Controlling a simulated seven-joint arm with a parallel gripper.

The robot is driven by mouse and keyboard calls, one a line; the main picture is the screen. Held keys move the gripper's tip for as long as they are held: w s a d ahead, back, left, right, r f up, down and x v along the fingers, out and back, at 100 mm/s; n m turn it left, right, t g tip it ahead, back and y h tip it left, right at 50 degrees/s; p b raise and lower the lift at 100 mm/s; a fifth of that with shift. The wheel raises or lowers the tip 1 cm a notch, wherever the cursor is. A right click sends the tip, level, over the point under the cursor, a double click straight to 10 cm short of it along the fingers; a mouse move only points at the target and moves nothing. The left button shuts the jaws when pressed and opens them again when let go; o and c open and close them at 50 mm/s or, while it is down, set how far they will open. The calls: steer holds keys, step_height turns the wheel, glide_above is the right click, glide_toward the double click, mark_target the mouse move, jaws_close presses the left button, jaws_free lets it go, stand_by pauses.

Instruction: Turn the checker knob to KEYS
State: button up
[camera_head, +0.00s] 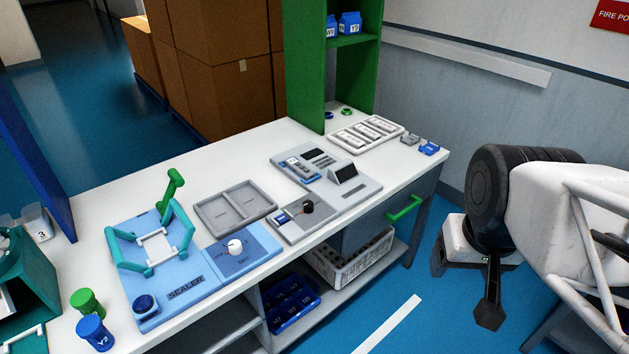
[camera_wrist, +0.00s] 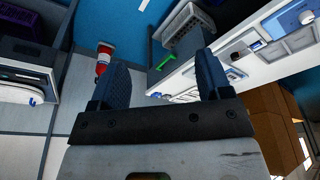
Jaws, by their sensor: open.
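The checker is a grey panel unit (camera_head: 290,226) on the white bench, with a round black knob (camera_head: 307,206) on its face. The knob's markings are too small to read, so I cannot tell its setting. In the wrist view a small dark knob (camera_wrist: 235,56) shows on the bench beyond the right finger. My gripper (camera_head: 464,292) hangs off the bench's right end, over the blue floor, well apart from the knob. The wrist view shows its two dark fingers (camera_wrist: 160,78) spread wide with nothing between them.
Left of the checker are a grey two-part tray (camera_head: 213,214) and a blue sealer (camera_head: 190,285) with a white knob (camera_head: 235,246). Behind is a grey console (camera_head: 362,186) with a raised screen. A green drawer handle (camera_head: 404,208) sticks out in front. A green shelf (camera_head: 307,80) stands at the back.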

steer(key=shift+w+a+r, duration=0.1)
steer(key=shift+w, duration=0.3)
steer(key=shift+c, duration=0.4)
steer(key=n+g, duration=0.3)
steer(key=n, duration=1.5)
glide_above(308, 203)
step_height(308, 203, down, 21)
steer(key=shift+f, duration=3.9)
steer(key=shift+s, duration=0.1)
steer(key=shift+c, duration=0.3)
